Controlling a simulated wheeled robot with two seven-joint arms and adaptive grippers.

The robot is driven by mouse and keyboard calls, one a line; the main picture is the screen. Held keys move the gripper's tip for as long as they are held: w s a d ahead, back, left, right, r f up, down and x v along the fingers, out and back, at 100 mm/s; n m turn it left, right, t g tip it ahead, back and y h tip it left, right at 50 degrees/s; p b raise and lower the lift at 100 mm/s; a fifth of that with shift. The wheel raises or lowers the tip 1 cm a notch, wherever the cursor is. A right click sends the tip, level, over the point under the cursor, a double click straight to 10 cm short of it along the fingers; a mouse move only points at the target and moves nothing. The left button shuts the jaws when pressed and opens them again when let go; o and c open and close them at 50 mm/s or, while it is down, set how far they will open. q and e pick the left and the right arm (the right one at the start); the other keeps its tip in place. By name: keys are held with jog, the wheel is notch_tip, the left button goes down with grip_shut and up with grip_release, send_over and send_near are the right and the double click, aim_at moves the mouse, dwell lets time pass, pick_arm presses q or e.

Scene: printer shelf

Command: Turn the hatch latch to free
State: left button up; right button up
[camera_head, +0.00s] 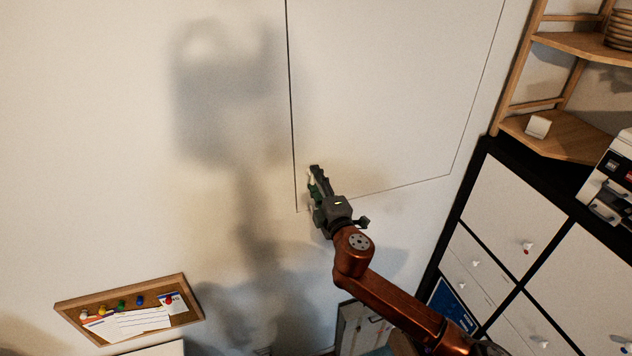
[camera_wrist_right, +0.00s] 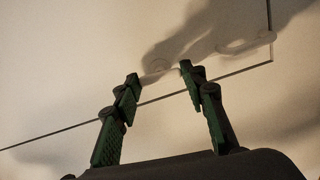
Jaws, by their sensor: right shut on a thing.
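The hatch (camera_head: 390,80) is a large pale panel in the wall, outlined by a thin dark seam. Its lower edge also shows in the wrist view (camera_wrist_right: 60,80). My right gripper (camera_head: 316,174) is at the hatch's lower left corner. In the wrist view its two green-padded fingers (camera_wrist_right: 162,74) are shut on a small pale latch (camera_wrist_right: 160,73), just inside the seam. The latch is mostly hidden by the fingers in the head view, and its angle is hard to tell. My left gripper is not in view.
A wooden shelf (camera_head: 565,130) and a white-fronted cabinet (camera_head: 520,210) stand at the right, with a machine (camera_head: 612,180) on top. A framed pinboard (camera_head: 130,310) is at the lower left. The wall left of the hatch is clear. In the wrist view, a pale rounded piece (camera_wrist_right: 245,46) lies near the hatch corner.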

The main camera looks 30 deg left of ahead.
jog(key=shift+n, duration=0.6)
jog(key=o, duration=1.2)
jog(key=shift+c, duration=0.2)
jog(key=shift+s, duration=0.1)
jog(key=v, duration=1.2)
